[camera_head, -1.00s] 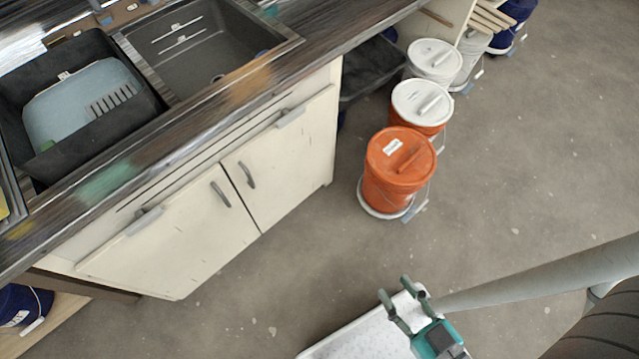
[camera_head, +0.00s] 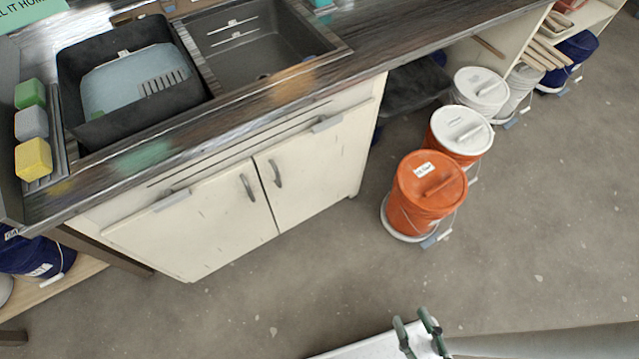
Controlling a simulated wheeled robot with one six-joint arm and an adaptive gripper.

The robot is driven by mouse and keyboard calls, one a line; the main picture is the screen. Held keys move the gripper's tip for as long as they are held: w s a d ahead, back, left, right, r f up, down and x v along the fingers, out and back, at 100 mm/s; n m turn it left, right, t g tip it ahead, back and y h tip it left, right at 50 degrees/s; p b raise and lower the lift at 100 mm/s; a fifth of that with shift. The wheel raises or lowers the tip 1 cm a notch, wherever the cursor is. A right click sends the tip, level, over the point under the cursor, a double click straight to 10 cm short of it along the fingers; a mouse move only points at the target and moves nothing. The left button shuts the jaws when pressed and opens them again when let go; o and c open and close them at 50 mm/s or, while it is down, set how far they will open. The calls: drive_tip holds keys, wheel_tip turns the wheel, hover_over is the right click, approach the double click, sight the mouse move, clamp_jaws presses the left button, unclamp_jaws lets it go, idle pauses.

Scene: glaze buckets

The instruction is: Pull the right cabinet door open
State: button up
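The cabinet under the sink counter has two cream doors, both shut. The right cabinet door (camera_head: 318,179) has a dark grey vertical handle (camera_head: 274,173) near its left edge. The left door (camera_head: 195,230) has a matching handle (camera_head: 247,187) close beside it. My gripper (camera_head: 416,326) is at the bottom edge of the view, well away from the doors, over a white surface. Its two green-grey fingers stand apart with nothing seen between them. The rest of the gripper is cut off by the frame.
An orange lidded bucket (camera_head: 425,190) stands on the floor right of the cabinet. A white-lidded orange bucket (camera_head: 458,135) and white buckets (camera_head: 481,90) stand behind it. Sponges (camera_head: 32,124) and a black basin (camera_head: 130,85) are on the counter (camera_head: 300,75). Floor before the doors is clear.

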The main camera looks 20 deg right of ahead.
drive_tip(key=w+a+f+t+y, duration=0.1)
drive_tip(key=w+a+f+t, duration=0.1)
drive_tip(key=w+f, duration=0.6)
drive_tip(key=n+y, duration=0.5)
drive_tip(key=y, duration=0.2)
approach(279, 178)
drive_tip(key=shift+g, duration=0.3)
drive_tip(key=x, duration=1)
drive_tip(key=shift+w+a+r, duration=0.1)
drive_tip(key=shift+w, duration=0.2)
clamp_jaws()
